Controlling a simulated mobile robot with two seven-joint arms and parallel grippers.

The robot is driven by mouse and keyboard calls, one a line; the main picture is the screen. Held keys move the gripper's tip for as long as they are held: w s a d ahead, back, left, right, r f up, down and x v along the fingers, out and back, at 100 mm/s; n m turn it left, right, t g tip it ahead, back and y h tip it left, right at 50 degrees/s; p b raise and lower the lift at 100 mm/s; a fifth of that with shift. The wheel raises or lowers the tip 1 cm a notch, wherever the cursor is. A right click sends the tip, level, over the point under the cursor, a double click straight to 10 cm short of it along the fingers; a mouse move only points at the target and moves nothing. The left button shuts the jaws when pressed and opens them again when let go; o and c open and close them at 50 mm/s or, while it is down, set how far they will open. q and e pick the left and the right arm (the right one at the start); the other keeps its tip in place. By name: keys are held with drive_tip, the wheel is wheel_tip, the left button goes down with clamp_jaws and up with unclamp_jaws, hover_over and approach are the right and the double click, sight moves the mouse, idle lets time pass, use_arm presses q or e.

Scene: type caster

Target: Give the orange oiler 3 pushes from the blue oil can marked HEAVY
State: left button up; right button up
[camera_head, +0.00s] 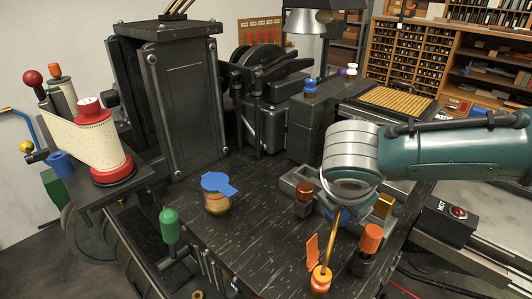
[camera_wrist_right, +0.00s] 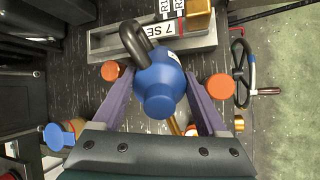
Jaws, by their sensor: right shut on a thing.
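My right gripper (camera_wrist_right: 158,103) is shut on a blue oil can (camera_wrist_right: 158,78) with a dark handle. A sliver of white label shows, but its text cannot be read. In the head view the can (camera_head: 341,214) is mostly hidden by my right wrist. Its brass spout (camera_head: 328,240) slants down to the orange oiler (camera_head: 320,280), whose orange flap lid (camera_head: 312,249) stands open. The spout tip appears at the oiler's mouth; I cannot tell how deep it is. My left gripper is not in view.
An orange knob (camera_head: 371,237) stands right of the oiler and a copper-coloured cap (camera_head: 304,188) behind it. A grey tray (camera_head: 290,180) holds a gold block (camera_head: 384,206). A blue-lidded jar (camera_head: 217,198) and green knob (camera_head: 169,225) are left. Dark tabletop between is clear.

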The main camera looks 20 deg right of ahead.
drive_tip(key=shift+f+b, duration=0.6)
drive_tip(key=shift+f, duration=0.2)
drive_tip(key=shift+r, duration=0.15)
drive_tip(key=shift+r+p, duration=1.05)
drive_tip(key=shift+p, duration=0.25)
wheel_tip(320, 180, up, 5)
drive_tip(key=p, duration=0.5)
drive_tip(key=shift+r+p, duration=0.1)
drive_tip(key=shift+p, duration=0.2)
